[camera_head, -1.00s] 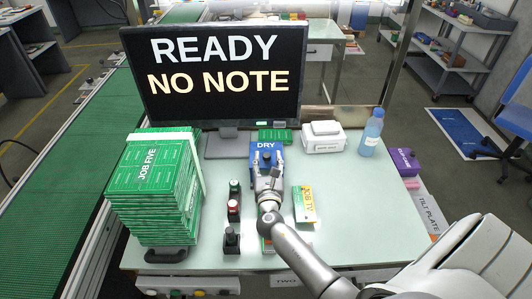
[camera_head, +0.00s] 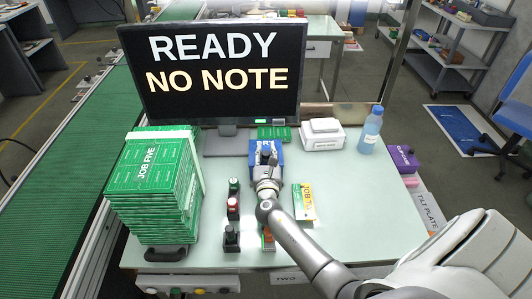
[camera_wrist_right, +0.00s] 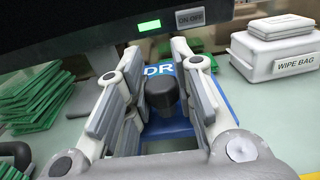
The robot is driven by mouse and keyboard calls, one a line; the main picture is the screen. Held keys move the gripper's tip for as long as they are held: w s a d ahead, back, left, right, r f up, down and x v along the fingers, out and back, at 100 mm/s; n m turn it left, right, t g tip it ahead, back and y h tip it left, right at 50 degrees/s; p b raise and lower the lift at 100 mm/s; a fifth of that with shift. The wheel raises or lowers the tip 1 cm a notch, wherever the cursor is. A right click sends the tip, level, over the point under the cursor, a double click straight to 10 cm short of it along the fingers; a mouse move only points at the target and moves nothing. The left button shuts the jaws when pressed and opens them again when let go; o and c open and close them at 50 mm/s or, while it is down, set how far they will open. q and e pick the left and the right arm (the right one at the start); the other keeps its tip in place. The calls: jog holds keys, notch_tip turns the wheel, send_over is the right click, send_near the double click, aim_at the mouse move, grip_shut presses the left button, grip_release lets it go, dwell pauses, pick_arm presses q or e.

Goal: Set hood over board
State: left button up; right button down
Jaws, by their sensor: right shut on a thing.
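The blue hood (camera_head: 253,149), lettered "DRY", is at the back middle of the pale bench, in front of the monitor. It also shows in the right wrist view (camera_wrist_right: 162,71), with a black knob (camera_wrist_right: 161,95) on it. My right gripper (camera_head: 266,161) is at the hood, its fingers (camera_wrist_right: 160,98) on both sides of the knob and shut on it. The gripper hides much of the hood in the head view. Green boards (camera_head: 274,132) lie just behind the hood. I cannot tell what is under the hood. My left gripper is not in view.
A tall stack of green boards (camera_head: 152,185) marked "JOB FIVE" stands at the left. The monitor (camera_head: 215,75) reads "READY NO NOTE". Push buttons (camera_head: 233,207), a job card (camera_head: 305,202), a white wipe box (camera_head: 322,137) and a blue bottle (camera_head: 370,130) surround the arm.

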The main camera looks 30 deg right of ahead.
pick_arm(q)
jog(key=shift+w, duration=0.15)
pick_arm(e)
jog(key=p+v, duration=0.1)
jog(key=v, duration=0.7)
jog(key=shift+w, duration=0.1)
jog(key=shift+s+a, duration=0.25)
jog(key=shift+s, duration=0.15)
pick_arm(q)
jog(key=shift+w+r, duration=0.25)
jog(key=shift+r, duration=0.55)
pick_arm(e)
jog(key=c, duration=1.2)
grip_release()
jog(key=v, duration=1.2)
jog(key=shift+w, duration=0.1)
